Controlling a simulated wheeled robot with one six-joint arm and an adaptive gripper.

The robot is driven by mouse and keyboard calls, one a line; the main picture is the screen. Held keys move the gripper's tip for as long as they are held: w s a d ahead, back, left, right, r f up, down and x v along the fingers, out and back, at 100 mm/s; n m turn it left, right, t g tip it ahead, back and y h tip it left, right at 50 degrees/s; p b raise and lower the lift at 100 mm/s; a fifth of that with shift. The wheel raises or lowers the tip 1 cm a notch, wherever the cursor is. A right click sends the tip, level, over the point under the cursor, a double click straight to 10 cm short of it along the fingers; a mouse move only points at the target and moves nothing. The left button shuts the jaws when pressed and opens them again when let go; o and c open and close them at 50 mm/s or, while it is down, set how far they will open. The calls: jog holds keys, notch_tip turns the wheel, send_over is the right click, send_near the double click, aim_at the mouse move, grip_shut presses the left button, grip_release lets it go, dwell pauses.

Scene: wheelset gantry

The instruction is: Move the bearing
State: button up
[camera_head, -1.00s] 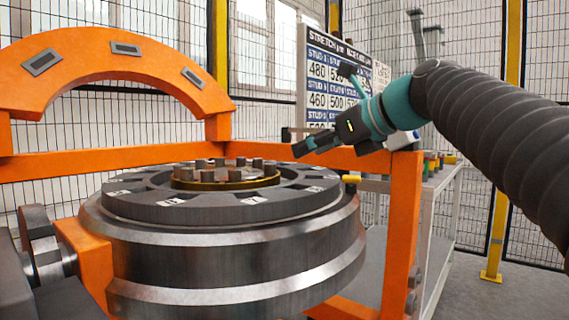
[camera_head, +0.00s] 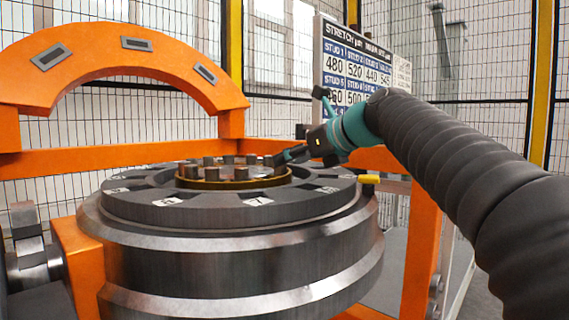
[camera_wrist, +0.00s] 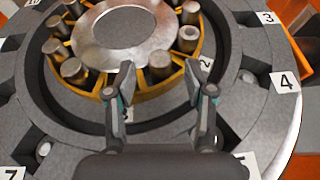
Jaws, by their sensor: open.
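The bearing (camera_head: 235,183) appears as a brass-coloured ring with several upright grey cylinders, at the centre of the wheel's top face. In the wrist view the bearing (camera_wrist: 170,72) fills the upper middle, around a bright metal disc with a dark grey centre. My gripper (camera_head: 279,159) is at the right side of the bearing in the head view. Whether the fingertips touch the bearing cannot be told.
The large steel wheel (camera_head: 240,265) carries a grey ring with numbered labels (camera_wrist: 286,81) and pockets. An orange arch (camera_head: 110,60) stands behind it, with an orange frame post (camera_head: 422,250) at right. A stud value board (camera_head: 350,60) and mesh fencing stand at the back.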

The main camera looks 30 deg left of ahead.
jog(key=shift+x, duration=1.5)
grip_shut()
